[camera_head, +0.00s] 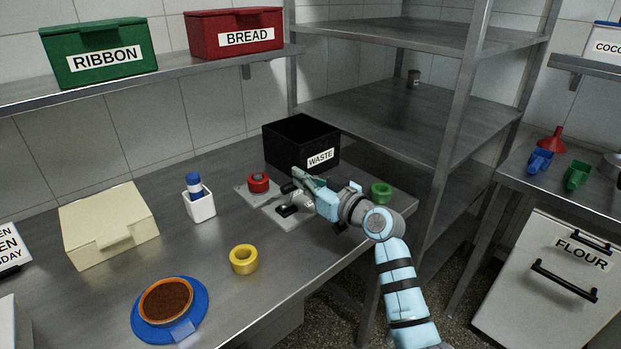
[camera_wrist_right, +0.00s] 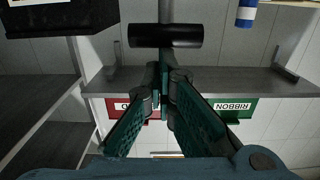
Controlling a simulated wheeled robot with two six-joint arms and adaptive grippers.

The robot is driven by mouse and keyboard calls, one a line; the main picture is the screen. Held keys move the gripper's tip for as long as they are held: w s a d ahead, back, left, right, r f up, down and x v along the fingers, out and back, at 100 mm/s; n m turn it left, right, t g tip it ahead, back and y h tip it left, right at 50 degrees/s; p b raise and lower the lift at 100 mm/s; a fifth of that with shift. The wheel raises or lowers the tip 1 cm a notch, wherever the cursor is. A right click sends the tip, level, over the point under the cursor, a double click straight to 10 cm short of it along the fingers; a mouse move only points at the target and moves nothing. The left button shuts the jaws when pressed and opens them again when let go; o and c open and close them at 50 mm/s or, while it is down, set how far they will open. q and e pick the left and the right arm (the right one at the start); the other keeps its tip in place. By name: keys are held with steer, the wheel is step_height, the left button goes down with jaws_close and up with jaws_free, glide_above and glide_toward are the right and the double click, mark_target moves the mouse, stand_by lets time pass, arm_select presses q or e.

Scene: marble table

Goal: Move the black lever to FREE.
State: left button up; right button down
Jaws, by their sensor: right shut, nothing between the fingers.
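The black lever's crossbar handle (camera_wrist_right: 165,36) on a grey stem fills the upper middle of the right wrist view. In the head view, a small black bar (camera_head: 288,187) that looks like this handle shows just left of the right gripper. My right gripper (camera_head: 297,176) is over the lever's grey base plate (camera_head: 284,222). Its green fingers (camera_wrist_right: 166,76) are shut and empty, with tips close to the handle; I cannot tell if they touch. A black block (camera_head: 287,210) sits on the plate. No FREE marking is legible. My left gripper is out of view.
A red ring-shaped part (camera_head: 258,182) on a plate stands left of the lever. The black WASTE bin (camera_head: 283,142) is behind, and a green ring (camera_head: 381,192) is to the right. A white cup with a blue-topped bottle (camera_head: 199,203) and a yellow ring (camera_head: 243,259) stand left.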

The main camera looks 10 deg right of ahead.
step_height(320, 180, up, 4)
steer(key=w+p, duration=0.2)
steer(key=p, duration=0.1)
steer(key=a+r+v, duration=0.1)
steer(key=v, duration=0.8)
steer(key=shift+s, duration=0.45)
steer(key=shift+d, duration=0.15)
